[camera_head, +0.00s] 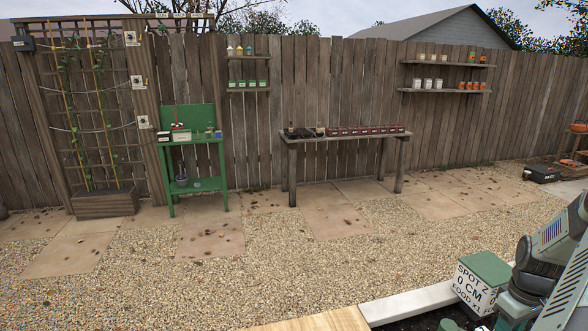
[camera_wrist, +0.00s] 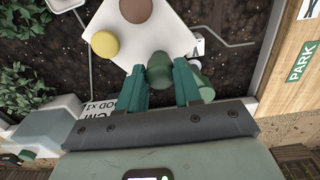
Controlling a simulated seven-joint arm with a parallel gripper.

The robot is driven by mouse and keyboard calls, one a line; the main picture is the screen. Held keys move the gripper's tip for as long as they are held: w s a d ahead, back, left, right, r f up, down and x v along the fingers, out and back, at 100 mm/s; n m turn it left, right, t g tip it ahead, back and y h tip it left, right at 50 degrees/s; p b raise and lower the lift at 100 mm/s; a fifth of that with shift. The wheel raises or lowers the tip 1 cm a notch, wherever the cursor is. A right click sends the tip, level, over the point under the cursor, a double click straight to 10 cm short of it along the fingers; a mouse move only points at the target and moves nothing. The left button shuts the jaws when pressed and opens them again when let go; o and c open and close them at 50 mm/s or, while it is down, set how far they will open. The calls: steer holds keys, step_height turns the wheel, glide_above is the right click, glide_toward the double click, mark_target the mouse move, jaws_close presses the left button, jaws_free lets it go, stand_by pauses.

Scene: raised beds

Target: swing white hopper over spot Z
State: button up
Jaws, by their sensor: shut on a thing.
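In the wrist view my gripper (camera_wrist: 165,84) has its two teal fingers closed on a small dark green cylinder (camera_wrist: 159,66). Its fingertips are above a white plate (camera_wrist: 165,32) that bears a yellow round piece and a brown one. I cannot tell whether this plate belongs to the white hopper. A white block with a green top, lettered SPOT Z, 0 CM, FOOD X1 (camera_head: 474,288), stands at the lower right of the head view. Part of its lettering shows in the wrist view (camera_wrist: 97,109). My arm hides part of the area beside the block.
A bed of dark soil (camera_wrist: 235,62) lies below, edged by a wooden board lettered PARK (camera_wrist: 302,62). Pale blocks (camera_wrist: 48,128) are at lower left. Open gravel (camera_head: 270,270) stretches beyond the bed.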

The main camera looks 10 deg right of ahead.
steer(key=shift+w+d, duration=0.15)
steer(key=shift+d, duration=0.15)
steer(key=shift+w+d, duration=0.55)
steer(key=shift+d, duration=0.05)
steer(key=shift+w+d, duration=0.35)
steer(key=shift+w, duration=0.05)
steer(key=o, duration=0.6)
steer(key=shift+c, duration=0.2)
step_height(320, 180, up, 7)
stand_by(0.3)
